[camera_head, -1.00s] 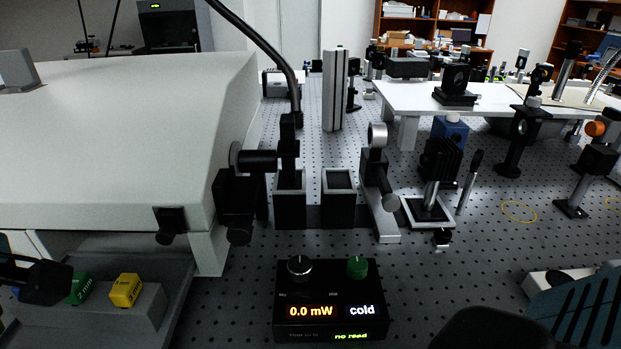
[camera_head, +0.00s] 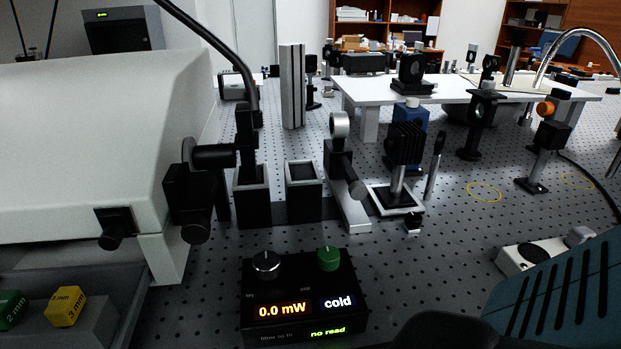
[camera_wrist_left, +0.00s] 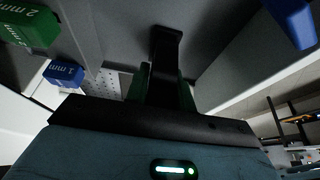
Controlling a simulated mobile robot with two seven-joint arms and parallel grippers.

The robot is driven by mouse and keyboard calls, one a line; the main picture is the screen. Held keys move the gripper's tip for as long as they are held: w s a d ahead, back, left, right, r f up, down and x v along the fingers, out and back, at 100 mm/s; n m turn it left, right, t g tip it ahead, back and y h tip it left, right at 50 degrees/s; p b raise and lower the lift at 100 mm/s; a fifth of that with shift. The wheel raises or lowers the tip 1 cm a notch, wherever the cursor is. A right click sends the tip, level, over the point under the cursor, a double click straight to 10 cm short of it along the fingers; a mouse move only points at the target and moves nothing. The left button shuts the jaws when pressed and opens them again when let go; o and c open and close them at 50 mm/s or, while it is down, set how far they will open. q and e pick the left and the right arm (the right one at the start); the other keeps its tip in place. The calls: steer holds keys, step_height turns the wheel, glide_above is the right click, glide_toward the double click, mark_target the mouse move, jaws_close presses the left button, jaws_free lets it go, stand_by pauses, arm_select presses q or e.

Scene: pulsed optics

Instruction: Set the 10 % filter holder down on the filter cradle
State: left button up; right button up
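Two square black open-topped holders stand side by side on the optical table behind the meter box, a left one (camera_head: 252,204) and a right one (camera_head: 304,193). They look like the filter cradle, but I cannot be sure. A black mount on a post (camera_head: 246,125) rises from the left holder; the right one looks empty. I cannot read a 10 % label anywhere.
The meter box (camera_head: 303,298) reads 0.0 mW, cold, no read. A big white housing (camera_head: 90,150) fills the left. A green block (camera_head: 10,308) and a yellow 3 mm block (camera_head: 65,306) sit at lower left. Several optics posts stand right of the holders.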

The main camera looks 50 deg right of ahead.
arm_select(q)
jaws_close()
arm_select(e)
steer(key=shift+s+a, duration=0.15)
steer(key=shift+s, duration=0.05)
arm_select(q)
steer(key=shift+r, duration=0.1)
